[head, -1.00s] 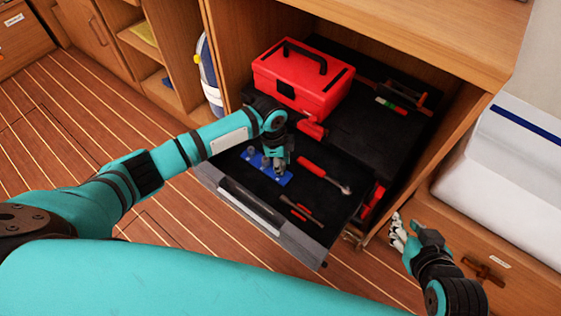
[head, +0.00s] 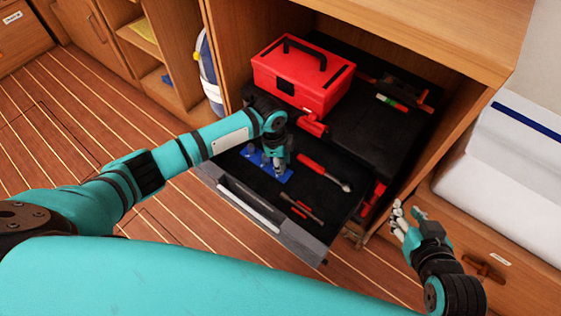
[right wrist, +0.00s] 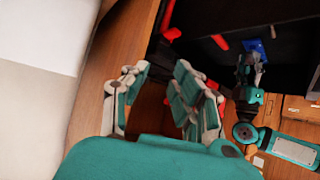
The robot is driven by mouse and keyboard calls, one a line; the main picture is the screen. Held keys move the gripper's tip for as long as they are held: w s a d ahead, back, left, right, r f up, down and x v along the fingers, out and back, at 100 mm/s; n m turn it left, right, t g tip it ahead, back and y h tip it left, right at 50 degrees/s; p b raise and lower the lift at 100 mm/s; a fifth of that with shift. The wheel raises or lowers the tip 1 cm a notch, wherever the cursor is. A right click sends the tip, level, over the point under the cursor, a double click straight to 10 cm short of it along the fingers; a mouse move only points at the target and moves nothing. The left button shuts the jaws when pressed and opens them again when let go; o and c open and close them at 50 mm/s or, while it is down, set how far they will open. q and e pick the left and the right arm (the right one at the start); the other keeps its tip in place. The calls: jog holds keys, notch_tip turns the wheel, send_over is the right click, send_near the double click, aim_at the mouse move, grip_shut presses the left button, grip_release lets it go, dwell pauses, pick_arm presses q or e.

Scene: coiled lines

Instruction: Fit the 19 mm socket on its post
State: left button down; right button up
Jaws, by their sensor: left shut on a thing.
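The blue socket rail (head: 250,156) lies in the open drawer, with small socket shapes on it. My left gripper (head: 278,169) is shut at the right part of the rail, pointing down. It holds a small grey metal piece, probably the 19 mm socket (head: 278,174), mostly hidden by the fingers. I cannot tell whether the socket touches its post, which is hidden too. The rail also shows small in the right wrist view (right wrist: 256,49). My right gripper (head: 399,222) is open and empty, right of the drawer; its spread fingers (right wrist: 160,98) fill the middle of the right wrist view.
A red-handled ratchet (head: 325,172) and red screwdrivers (head: 301,208) lie in the drawer right of the rail. A red toolbox (head: 303,75) stands behind. The wooden floor at left is clear.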

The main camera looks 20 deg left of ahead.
pick_arm(q)
jog(key=shift+p, duration=0.4)
pick_arm(e)
jog(key=s+f+g, duration=0.1)
jog(key=s+d+f+g, duration=0.1)
jog(key=s, duration=0.1)
jog(key=shift+s+d+f+h, duration=0.1)
jog(key=shift+s+f+h, duration=0.2)
jog(key=shift+f, duration=0.05)
jog(key=shift+r, duration=0.1)
pick_arm(q)
jog(key=shift+p, duration=0.4)
pick_arm(e)
jog(key=shift+s+d+f+g+h, duration=0.1)
jog(key=shift+s+d+f+g, duration=0.25)
jog(key=shift+s, duration=0.2)
jog(key=shift+s+d+f+g+h, duration=0.1)
jog(key=shift+s+f+g, duration=0.1)
jog(key=shift+s+g, duration=0.3)
jog(key=shift+s+d+f+g+h, duration=0.1)
jog(key=shift+s+d+f+g, duration=0.2)
jog(key=shift+s, duration=0.25)
jog(key=shift+a, duration=0.1)
